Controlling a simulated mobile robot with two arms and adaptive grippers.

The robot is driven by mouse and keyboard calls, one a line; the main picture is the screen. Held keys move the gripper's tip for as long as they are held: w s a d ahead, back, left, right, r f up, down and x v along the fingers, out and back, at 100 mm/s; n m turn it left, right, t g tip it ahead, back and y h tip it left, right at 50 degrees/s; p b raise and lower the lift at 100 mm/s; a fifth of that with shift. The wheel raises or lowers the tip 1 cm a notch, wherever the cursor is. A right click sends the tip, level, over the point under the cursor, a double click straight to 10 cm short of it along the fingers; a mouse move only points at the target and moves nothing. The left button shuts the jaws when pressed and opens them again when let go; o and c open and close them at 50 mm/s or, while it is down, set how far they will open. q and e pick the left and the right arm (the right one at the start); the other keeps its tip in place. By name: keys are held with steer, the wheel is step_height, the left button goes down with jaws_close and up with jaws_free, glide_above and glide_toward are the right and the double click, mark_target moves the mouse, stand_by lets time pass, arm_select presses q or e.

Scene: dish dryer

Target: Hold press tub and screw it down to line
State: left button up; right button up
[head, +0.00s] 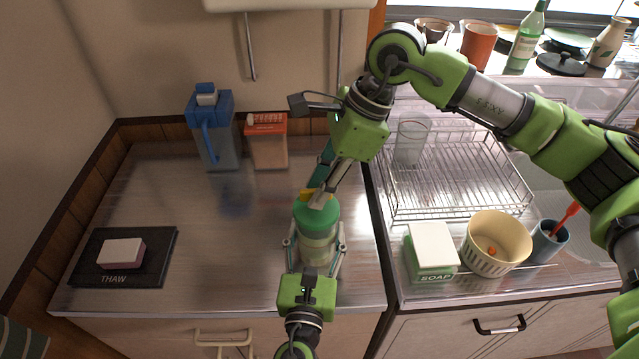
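The press tub (318,248) stands upright on the steel counter near its front edge. It has a pale, see-through body, a green top and a yellow handle (307,194) on top. My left gripper (315,246) comes from the front, with one finger on each side of the tub body, shut around it. My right gripper (318,195) reaches down from above, its fingers closed at the yellow handle and partly hiding it. The line on the tub cannot be made out.
A blue-lidded jug (213,135) and an orange-lidded container (267,145) stand at the back. A pink-and-white block (122,253) lies on the black THAW board (162,262) at left. At right are a wire dish rack (470,195), a soap box (431,250) and a cream strainer (497,243).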

jaws_close()
steer(key=shift+m, duration=0.3)
steer(key=m+t, duration=0.1)
steer(key=m, duration=0.3)
steer(key=shift+s+t, duration=0.1)
steer(key=shift+t, duration=0.3)
steer(key=m, duration=0.2)
steer(key=m+t+h, duration=0.1)
steer(key=m, duration=0.1)
steer(key=shift+s+a+t, duration=0.1)
steer(key=shift+s+t, duration=0.05)
steer(key=shift+t, duration=0.15)
steer(key=m+h, duration=0.1)
steer(key=m, duration=0.2)
steer(key=m+t+h, duration=0.1)
steer(key=m, duration=0.2)
steer(key=shift+a, duration=0.15)
steer(key=m+h, duration=0.2)
steer(key=m, duration=0.2)
steer(key=shift+a+m, duration=0.1)
steer(key=shift+m, duration=0.6)
jaws_free()
